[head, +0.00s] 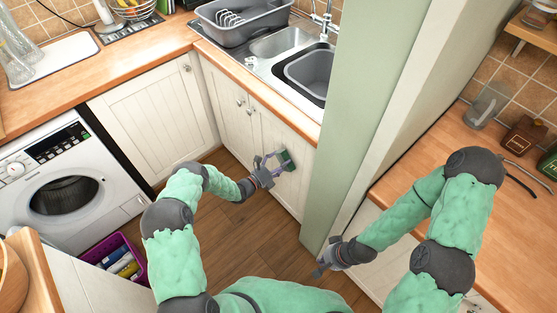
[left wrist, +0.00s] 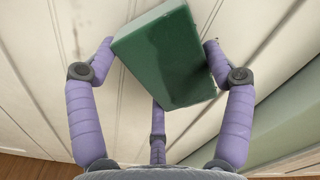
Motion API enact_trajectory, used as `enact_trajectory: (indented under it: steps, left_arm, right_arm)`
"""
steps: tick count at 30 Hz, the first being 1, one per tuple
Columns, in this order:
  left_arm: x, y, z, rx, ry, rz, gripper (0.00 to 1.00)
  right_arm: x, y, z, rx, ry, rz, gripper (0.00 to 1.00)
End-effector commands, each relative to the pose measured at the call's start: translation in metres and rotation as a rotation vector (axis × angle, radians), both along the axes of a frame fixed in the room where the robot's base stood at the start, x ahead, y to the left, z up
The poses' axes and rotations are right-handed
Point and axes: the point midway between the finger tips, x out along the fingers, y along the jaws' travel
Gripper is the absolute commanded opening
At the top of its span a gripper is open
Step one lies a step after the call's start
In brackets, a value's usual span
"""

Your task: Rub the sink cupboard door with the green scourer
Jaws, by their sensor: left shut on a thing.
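The green scourer (head: 288,159) is a dark green block in my left gripper (head: 274,163). In the left wrist view the scourer (left wrist: 168,58) sits tilted between the purple fingers of the left gripper (left wrist: 158,50), which are shut on it. The white panelled sink cupboard door (head: 272,127) is right behind the scourer in the head view, and its boards (left wrist: 35,75) fill the background of the left wrist view. I cannot tell whether the scourer touches the door. My right gripper (head: 325,262) hangs low beside the green wall end; its finger opening is unclear.
A pale green wall end (head: 358,115) stands right of the sink cupboard, between my arms. The sink (head: 308,75) and wooden worktop edge (head: 262,92) are above the door. A washing machine (head: 65,185) and purple bin (head: 118,262) are at the left. The wooden floor (head: 240,232) is clear.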

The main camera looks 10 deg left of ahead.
Motion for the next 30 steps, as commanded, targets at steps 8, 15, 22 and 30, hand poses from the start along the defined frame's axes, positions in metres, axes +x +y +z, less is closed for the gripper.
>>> enact_trajectory:
  steps: [8, 15, 22, 30]
  left_arm:
    - [0.0, 0.0, 0.02, 0.001, -0.003, -0.002, 0.55]
    - [0.001, 0.003, 0.021, 0.0, -0.003, -0.001, 0.55]
    - [0.012, 0.015, 0.02, 0.002, -0.004, 0.001, 0.55]
    - [0.023, 0.028, 0.02, 0.001, -0.002, 0.001, 0.55]
  right_arm:
    - [0.0, 0.0, 0.014, 0.0, 0.0, 0.0, 0.0]
    - [0.0, 0.0, 0.013, 0.0, 0.0, 0.0, 0.0]
    - [0.0, 0.0, -0.001, 0.0, 0.0, 0.0, 0.0]
    - [0.0, 0.0, -0.013, 0.0, 0.0, 0.0, 0.0]
